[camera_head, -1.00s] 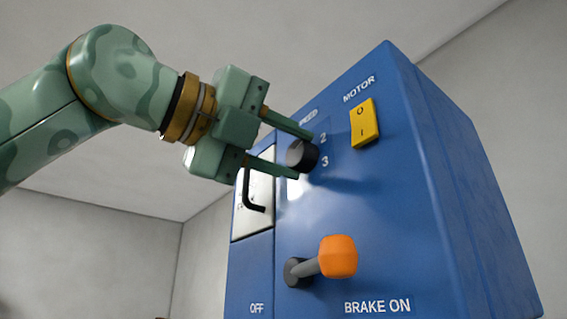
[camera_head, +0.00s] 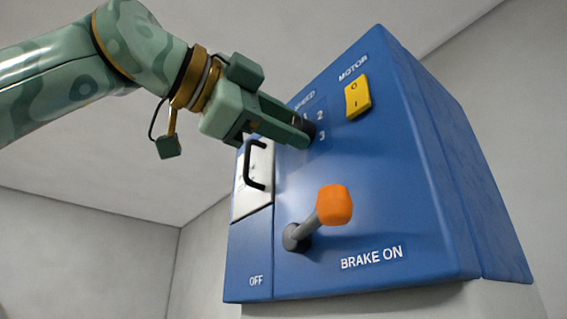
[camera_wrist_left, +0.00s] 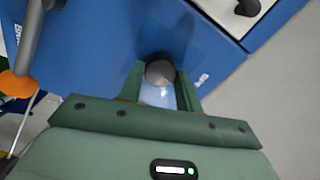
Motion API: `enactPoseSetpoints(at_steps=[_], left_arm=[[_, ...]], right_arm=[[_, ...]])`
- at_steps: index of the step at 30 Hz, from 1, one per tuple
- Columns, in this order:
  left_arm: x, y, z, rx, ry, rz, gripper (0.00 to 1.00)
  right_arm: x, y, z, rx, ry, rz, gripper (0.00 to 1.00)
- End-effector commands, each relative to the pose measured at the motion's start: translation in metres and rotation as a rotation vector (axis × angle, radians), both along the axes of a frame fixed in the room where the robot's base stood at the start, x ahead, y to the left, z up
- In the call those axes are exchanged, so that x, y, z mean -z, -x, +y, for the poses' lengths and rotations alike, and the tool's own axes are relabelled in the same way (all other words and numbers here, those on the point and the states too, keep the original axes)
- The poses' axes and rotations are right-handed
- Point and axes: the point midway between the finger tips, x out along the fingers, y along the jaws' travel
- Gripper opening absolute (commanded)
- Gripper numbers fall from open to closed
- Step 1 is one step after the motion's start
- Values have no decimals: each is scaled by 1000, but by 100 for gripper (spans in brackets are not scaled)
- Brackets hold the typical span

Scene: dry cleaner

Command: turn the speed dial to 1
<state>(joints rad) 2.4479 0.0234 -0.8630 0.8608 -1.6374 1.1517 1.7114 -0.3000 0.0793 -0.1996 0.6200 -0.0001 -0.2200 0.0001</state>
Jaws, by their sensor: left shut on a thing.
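The speed dial is a round black knob (camera_head: 309,129) on the upper front of the blue control box (camera_head: 385,210). The figures 2 and 3 show to its right and a partly covered 1 shows above it. My left gripper (camera_head: 298,132) is shut on the dial, its fingers on either side of it. In the left wrist view the dial's grey end (camera_wrist_left: 160,72) sits between the two green fingers (camera_wrist_left: 160,88). The dial's pointer mark is hidden, so its setting cannot be read. My right gripper is not in view.
A yellow motor switch (camera_head: 358,97) is right of the dial. A brake lever with an orange knob (camera_head: 334,205) sticks out below it. A pale panel with a black handle (camera_head: 254,165) is at the left. The air left of the box is free.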

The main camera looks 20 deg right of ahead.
Motion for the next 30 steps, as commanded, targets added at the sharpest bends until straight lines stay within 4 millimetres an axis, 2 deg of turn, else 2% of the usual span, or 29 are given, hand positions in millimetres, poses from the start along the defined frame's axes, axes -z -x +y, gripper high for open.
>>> enactPoseSetpoints(at_steps=[12, 29, 30], left_arm=[[-1, -1, 1, -1, 68, 182, 12], [-1, -1, 0, -1, 77, 209, 12], [-1, -1, 0, -1, 77, 209, 40]], right_arm=[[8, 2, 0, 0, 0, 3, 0], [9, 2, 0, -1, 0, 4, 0], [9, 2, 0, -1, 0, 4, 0]])
